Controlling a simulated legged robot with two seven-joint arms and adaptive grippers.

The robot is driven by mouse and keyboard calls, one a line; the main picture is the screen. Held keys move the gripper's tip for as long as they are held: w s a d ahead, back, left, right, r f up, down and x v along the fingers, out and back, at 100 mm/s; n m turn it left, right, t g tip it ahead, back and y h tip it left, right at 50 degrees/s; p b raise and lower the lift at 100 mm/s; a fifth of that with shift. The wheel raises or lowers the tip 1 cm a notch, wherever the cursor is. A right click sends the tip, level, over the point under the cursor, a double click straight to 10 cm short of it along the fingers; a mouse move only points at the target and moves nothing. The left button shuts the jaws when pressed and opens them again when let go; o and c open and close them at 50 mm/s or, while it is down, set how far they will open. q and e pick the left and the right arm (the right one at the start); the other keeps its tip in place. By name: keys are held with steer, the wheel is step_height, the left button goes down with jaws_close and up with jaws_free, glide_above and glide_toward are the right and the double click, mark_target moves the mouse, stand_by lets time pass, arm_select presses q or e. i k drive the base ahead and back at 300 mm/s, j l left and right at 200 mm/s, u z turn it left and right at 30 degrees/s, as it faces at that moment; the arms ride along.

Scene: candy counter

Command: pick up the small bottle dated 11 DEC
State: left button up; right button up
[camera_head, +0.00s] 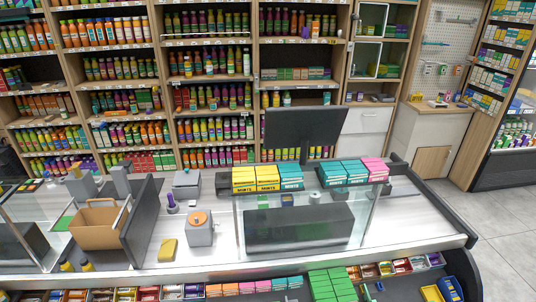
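No date can be read on any bottle at this size, so I cannot tell which one is dated 11 DEC. A small dark purple bottle (171,203) stands upright on the counter, left of a grey device with an orange top. Two small yellow-and-dark items (86,265), possibly bottles, are at the counter's near left edge. Many bottles in several colours stand on the back shelves (205,58). Neither of my grippers shows in the head view.
The white counter (180,262) carries a brown paper bag (97,224), a yellow item (167,249), the orange-topped device (200,230), a monitor (305,128) and yellow, teal and pink boxes (267,178). A clear panel (368,232) stands at the middle. Candy trays line the front.

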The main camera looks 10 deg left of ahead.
mark_target(66, 266)
steer(key=u, duration=2.1)
steer(key=z, duration=0.5)
steer(key=i+j+z, duration=0.15)
steer(key=j+z, duration=0.85)
